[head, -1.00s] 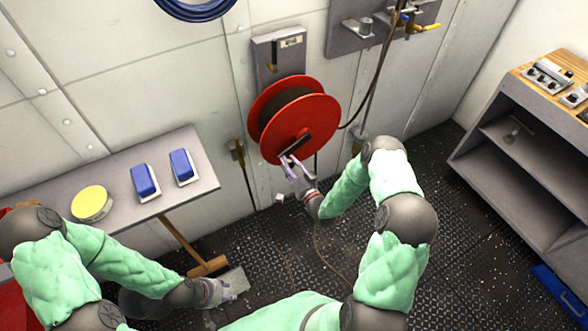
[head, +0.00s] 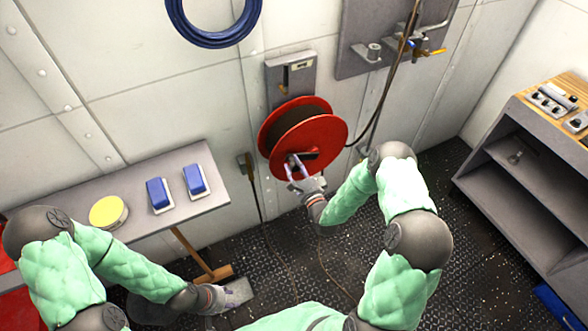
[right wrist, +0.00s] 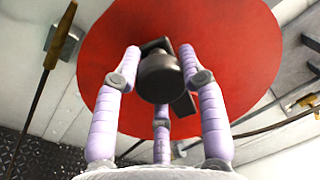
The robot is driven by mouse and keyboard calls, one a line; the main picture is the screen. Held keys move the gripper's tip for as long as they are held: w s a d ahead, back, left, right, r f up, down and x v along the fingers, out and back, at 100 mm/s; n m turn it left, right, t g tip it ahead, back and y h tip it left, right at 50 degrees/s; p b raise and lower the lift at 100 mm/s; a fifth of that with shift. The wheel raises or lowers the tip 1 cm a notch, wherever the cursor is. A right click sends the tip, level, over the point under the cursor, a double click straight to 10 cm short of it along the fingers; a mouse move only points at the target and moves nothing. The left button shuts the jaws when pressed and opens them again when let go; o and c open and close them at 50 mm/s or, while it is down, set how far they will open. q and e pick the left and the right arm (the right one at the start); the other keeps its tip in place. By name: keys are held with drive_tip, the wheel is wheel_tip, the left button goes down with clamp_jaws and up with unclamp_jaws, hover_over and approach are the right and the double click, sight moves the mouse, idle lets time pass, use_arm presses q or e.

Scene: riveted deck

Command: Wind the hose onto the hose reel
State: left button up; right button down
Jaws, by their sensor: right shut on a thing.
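The red hose reel (head: 330,133) hangs on the wall, with dark hose (head: 291,117) wound between its two discs. Its front disc fills much of the right wrist view (right wrist: 235,70). A dark crank knob (right wrist: 158,78) sticks out from that disc. My right gripper (head: 295,170) is at the lower left of the disc, its lilac fingers shut around the knob; the fingers partly hide it. A dark hose length (head: 378,112) runs from the right of the reel up toward the tap. My left gripper (head: 226,298) is low near the floor, away from the reel; its finger opening is unclear.
A brass-coloured tap (head: 432,52) is on a grey wall panel. A shelf (head: 180,165) at left bears blue blocks and a yellow round tin. A broom (head: 211,274) leans below it. A grey cabinet (head: 520,180) stands at right. A thin line lies on the deck.

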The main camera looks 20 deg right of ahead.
drive_tip(key=shift+w+d+r+m, duration=0.1)
drive_tip(key=shift+d+r+m, duration=0.4)
drive_tip(key=shift+r+m, duration=0.35)
drive_tip(key=shift+f, duration=0.1)
drive_tip(key=c, duration=0.7)
unclamp_jaws()
drive_tip(key=shift+f, duration=0.1)
drive_tip(key=shift+s+f, duration=0.1)
drive_tip(key=shift+s, duration=0.35)
drive_tip(key=s, duration=1.1)
drive_tip(key=shift+d+f, duration=0.2)
drive_tip(key=shift+f, duration=0.2)
